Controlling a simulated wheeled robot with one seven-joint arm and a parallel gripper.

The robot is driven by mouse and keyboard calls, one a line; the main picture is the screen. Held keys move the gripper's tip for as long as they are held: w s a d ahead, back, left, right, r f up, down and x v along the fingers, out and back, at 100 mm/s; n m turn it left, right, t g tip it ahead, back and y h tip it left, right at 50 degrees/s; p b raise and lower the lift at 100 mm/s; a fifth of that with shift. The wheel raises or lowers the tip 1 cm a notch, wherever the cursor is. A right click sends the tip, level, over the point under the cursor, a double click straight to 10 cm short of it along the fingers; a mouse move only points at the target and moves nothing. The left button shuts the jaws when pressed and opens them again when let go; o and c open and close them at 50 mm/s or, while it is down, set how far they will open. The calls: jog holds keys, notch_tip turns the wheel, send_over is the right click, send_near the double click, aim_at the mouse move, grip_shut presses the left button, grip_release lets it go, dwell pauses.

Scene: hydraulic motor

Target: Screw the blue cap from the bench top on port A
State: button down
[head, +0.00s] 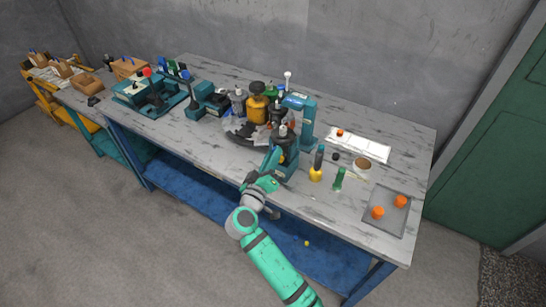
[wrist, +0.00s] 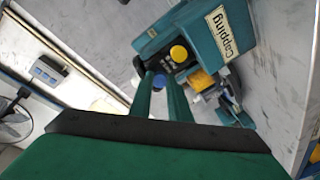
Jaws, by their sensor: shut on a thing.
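My gripper (wrist: 158,80) is shut on the small blue cap (wrist: 159,82), which shows between its two green fingertips in the wrist view. Just beyond the fingertips is a teal fixture (wrist: 170,28) labelled "Capping". A dark body with a round yellow cap (wrist: 178,53) and a yellow part (wrist: 201,79) sits against it. In the head view my gripper (head: 272,164) is at the bench's front edge, beside a teal stand (head: 286,163). The cap cannot be made out there. No port A marking is readable, and I cannot tell whether the cap touches anything.
On the bench (head: 325,214) right of my gripper stand a yellow-based bottle (head: 315,174), a green bottle (head: 339,179) and a tape roll (head: 361,163). A grey tray (head: 390,220) holds orange caps. Taller equipment, including a teal column (head: 307,125), crowds the area behind my gripper.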

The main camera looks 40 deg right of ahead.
jog(key=m, duration=0.5)
jog(key=shift+m, duration=0.4)
jog(key=m, duration=0.5)
jog(key=shift+w, duration=0.1)
jog(key=c, duration=1.9)
grip_release()
